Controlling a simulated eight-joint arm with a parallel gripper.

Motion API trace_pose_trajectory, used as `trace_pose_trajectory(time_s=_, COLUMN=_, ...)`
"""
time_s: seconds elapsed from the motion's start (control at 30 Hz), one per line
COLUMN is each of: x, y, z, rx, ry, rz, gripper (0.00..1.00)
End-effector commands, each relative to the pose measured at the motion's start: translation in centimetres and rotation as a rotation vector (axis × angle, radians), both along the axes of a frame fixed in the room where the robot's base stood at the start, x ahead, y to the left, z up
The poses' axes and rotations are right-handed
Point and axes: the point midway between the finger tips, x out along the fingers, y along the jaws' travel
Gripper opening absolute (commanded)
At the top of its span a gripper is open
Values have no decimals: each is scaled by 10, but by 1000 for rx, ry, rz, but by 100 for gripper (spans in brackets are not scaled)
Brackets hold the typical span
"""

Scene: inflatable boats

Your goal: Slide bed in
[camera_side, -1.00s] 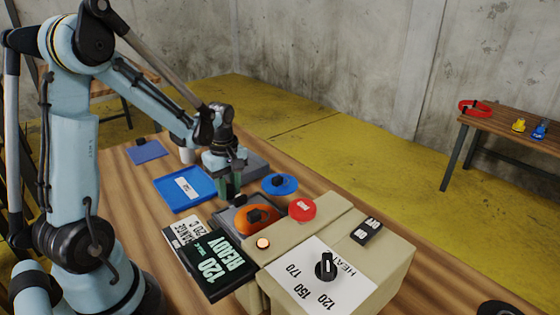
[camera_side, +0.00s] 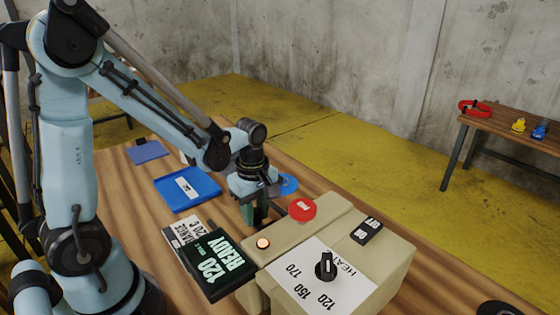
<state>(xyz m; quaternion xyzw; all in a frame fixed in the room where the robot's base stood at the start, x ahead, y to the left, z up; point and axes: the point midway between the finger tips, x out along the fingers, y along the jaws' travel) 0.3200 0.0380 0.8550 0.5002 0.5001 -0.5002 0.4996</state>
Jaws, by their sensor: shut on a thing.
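My gripper (camera_side: 257,212) points down with its green fingers at the back side of the beige heat machine (camera_side: 385,262). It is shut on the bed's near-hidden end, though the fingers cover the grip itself. The grey bed and the orange boat piece on it do not show now; the machine and my gripper hide that spot. The display (camera_side: 215,264) reads READY and 120. A small lamp (camera_side: 263,243) glows orange. The dial (camera_side: 325,267) stands on the machine's top beside the marks 120, 150 and 170.
A red button (camera_side: 302,209) and a black switch (camera_side: 366,231) sit on the machine. A blue tray (camera_side: 207,197) lies left of my gripper, and a blue piece (camera_side: 289,184) is partly behind it. A purple-blue mat (camera_side: 147,153) lies farther back. A side bench (camera_side: 505,127) stands at right.

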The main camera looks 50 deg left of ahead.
Motion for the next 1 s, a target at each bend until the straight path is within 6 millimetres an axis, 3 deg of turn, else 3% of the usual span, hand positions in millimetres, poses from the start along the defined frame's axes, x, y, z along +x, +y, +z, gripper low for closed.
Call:
trace_pose_trajectory(time_s=0.2, x=1, y=0, z=0, rx=-2, ry=-2, rz=1, gripper=0)
trace_pose_trajectory(time_s=0.23, x=1, y=0, z=0, rx=-2, ry=-2, rz=1, gripper=32)
trace_pose_trajectory(time_s=0.4, x=0, y=0, z=0, rx=-1, ry=-1, rz=1, gripper=57)
trace_pose_trajectory(time_s=0.77, x=0, y=1, z=3, rx=-1, ry=-1, rz=1, gripper=57)
trace_pose_trajectory(time_s=1.0, x=-1, y=0, z=28, rx=-1, ry=-1, rz=1, gripper=57)
